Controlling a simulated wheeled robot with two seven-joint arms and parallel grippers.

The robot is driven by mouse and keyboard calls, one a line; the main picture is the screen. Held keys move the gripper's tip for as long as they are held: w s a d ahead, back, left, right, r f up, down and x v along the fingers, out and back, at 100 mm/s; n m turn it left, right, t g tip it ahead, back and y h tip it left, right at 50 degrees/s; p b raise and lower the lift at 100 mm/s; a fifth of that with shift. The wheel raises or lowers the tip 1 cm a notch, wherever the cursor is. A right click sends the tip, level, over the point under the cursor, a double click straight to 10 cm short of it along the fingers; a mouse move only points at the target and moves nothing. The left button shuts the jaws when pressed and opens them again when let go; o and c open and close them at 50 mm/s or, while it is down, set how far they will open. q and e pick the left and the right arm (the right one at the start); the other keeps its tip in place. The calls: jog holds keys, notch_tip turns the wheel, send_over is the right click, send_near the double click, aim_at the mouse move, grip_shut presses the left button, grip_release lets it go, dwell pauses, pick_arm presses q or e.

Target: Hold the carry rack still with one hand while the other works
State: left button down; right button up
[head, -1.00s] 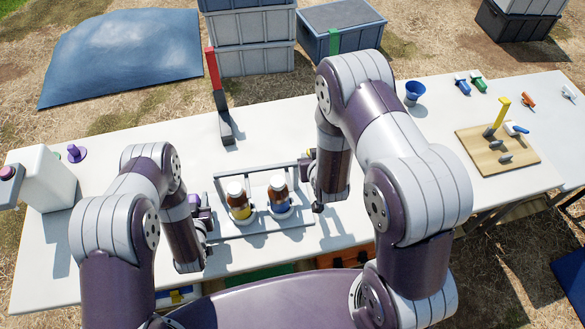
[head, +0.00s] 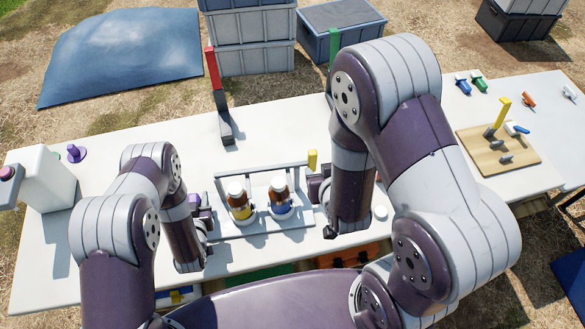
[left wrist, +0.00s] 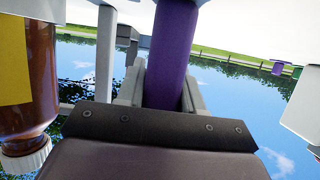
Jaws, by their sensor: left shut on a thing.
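The carry rack (head: 238,226) is a pale tray with a grey bar frame. Two brown bottles with white caps stand upright in it, one with a yellow label (head: 240,207) and one with a blue band (head: 280,202). My left gripper (head: 207,208) is at the rack's left end. In the left wrist view it is shut on an upright purple grip (left wrist: 172,60), beside the yellow-labelled bottle (left wrist: 28,85). My right gripper (head: 317,190) is beside the rack's right end, below a yellow block (head: 312,159). My right arm partly hides it, so its jaws cannot be read.
A red-and-black post (head: 218,95) stands behind the rack. A white container (head: 45,180) is at the left end. A wooden board (head: 480,158) with a yellow upright is at the right.

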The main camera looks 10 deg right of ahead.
aim_at(190, 197)
pick_arm(q)
jog(key=c, duration=0.6)
grip_release()
jog(key=shift+c, duration=0.2)
